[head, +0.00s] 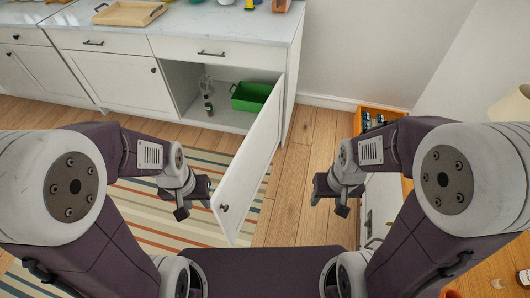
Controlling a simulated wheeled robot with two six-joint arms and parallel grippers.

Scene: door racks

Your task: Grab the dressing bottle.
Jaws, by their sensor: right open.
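A small dark bottle with a pale label (208,105) stands on the floor of the open lower cabinet (228,122); it may be the dressing bottle, but its label is too small to read. A clear glass item (206,84) is behind it. My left gripper (194,207) is open and empty, in front of the cabinet over the striped rug, well apart from the bottle. My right gripper (328,205) is open and empty over the wood floor, to the right of the open door.
The white cabinet door (250,165) swings out between my grippers. A green bin (252,97) sits in the cabinet, right of the bottle. A wooden tray (130,13) lies on the counter. An orange crate (382,112) with small items stands at right.

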